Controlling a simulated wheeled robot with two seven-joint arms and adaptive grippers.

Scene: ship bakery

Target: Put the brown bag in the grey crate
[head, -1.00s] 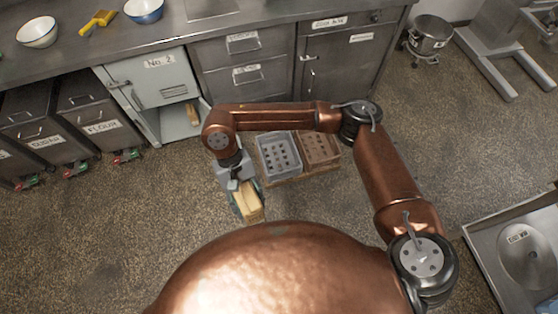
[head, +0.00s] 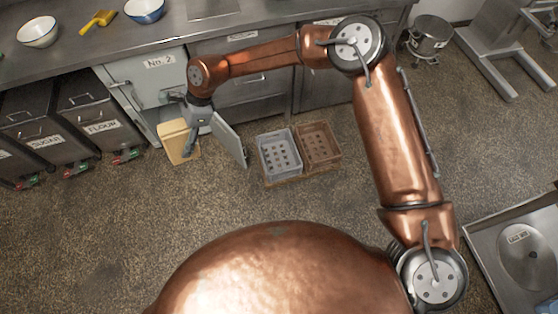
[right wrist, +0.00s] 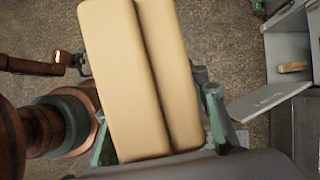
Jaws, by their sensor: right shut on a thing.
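The brown bag (head: 177,142) is a tan, box-like packet with a dark lengthwise crease. My right gripper (head: 190,138) is shut on it and holds it in front of the No. 2 cabinet, left of the crates. In the right wrist view the bag (right wrist: 140,80) fills the middle, between the green-grey fingers. The grey crate (head: 262,160) stands on the floor at the middle of the head view, with holes in its base and nothing seen inside. The bag is apart from the crate. My left gripper is not in view.
A brown crate (head: 336,152) stands against the grey crate's right side. The No. 2 cabinet (head: 140,85) is behind the bag; the right wrist view shows a small brown thing (right wrist: 293,66) inside it. Flour (head: 100,112) and sugar (head: 45,125) bins are left. Floor in front is clear.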

